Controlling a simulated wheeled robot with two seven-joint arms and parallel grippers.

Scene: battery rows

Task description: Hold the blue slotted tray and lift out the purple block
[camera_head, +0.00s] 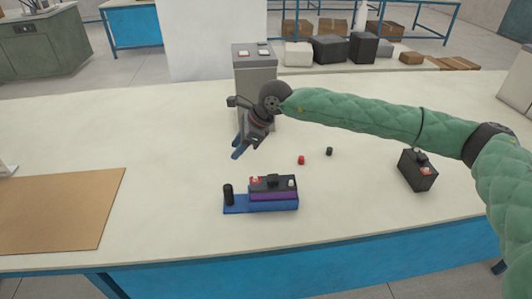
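The blue tray (238,208) lies on the table near its front edge. The purple block (275,196) sits in the right part of the tray, with a black battery-like piece (272,183) over it that bears a red and a white terminal. A black cylinder (228,195) stands upright at the tray's left end. The tray's slots are mostly hidden. My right gripper (246,150) is above the table behind the tray, pointing down, apart from it and empty. Its fingers look spread. My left gripper is not in view.
A small red cap (301,160) and a small black cap (330,151) lie behind the tray. A black battery (418,170) stands at right. A grey box (254,72) stands behind my gripper. A brown board (60,212) lies at left. The table between is clear.

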